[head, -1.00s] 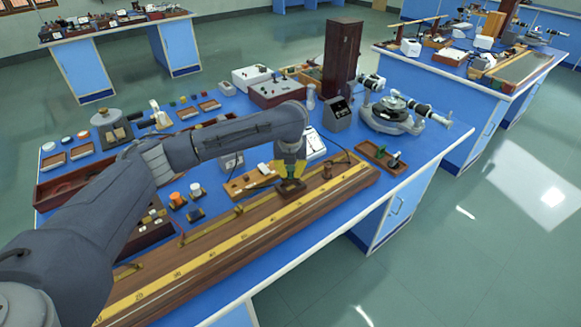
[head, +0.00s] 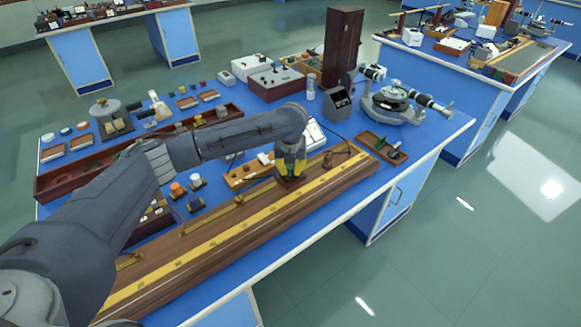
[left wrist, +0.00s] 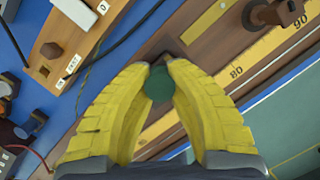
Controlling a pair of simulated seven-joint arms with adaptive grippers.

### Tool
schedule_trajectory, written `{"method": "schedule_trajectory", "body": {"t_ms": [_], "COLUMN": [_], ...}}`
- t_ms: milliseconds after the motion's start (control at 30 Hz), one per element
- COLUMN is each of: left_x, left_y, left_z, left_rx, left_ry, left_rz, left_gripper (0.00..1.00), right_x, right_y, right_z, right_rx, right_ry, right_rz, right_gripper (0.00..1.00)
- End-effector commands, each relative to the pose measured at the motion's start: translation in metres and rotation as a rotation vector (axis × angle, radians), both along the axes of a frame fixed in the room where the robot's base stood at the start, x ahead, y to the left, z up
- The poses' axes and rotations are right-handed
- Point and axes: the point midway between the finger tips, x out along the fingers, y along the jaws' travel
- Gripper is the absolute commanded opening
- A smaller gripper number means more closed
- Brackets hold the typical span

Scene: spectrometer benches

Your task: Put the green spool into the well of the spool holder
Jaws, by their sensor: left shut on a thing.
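My left gripper (head: 292,175) points down over the wooden rail bench, and its yellow fingers also show in the left wrist view (left wrist: 160,72). They are shut on the green spool (left wrist: 158,86), whose round dark green end shows between the fingertips. The dark brown spool holder (head: 285,184) lies on the bench right under the fingertips. In the left wrist view its edge shows just beyond the tips; the fingers and spool hide its well. I cannot tell whether the spool is inside the well or just above it. My right gripper is not in view.
The bench carries a yellow scale (head: 220,243) and, right of my gripper, a dark post with a lever (head: 343,150). A light wooden board (head: 248,172) with a cable lies behind. A small brown tray (head: 381,146) is to the right.

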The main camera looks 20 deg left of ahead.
Motion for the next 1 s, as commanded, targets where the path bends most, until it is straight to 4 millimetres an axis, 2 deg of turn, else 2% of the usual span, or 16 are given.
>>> {"method": "schedule_trajectory", "body": {"t_ms": [300,333,533,833,1000], "left_x": [0.000,0.000,0.000,0.000,-0.003], "left_y": [0.000,0.000,0.000,0.000,-0.001], "left_z": [0.000,0.000,0.000,0.002,0.018], "left_rx": [0.000,0.000,0.000,0.000,-0.001], "left_ry": [0.000,0.000,0.000,0.000,-0.003], "left_rz": [0.000,0.000,0.000,0.000,-0.001], "left_gripper": [0.00,0.20,0.43,0.43,0.43], "right_x": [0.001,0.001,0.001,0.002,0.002], "right_y": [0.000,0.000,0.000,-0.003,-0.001], "right_z": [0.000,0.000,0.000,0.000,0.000], "right_rx": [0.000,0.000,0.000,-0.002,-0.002], "right_ry": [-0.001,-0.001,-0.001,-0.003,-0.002], "right_rz": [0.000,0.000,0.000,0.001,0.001], "right_gripper": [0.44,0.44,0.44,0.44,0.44]}}
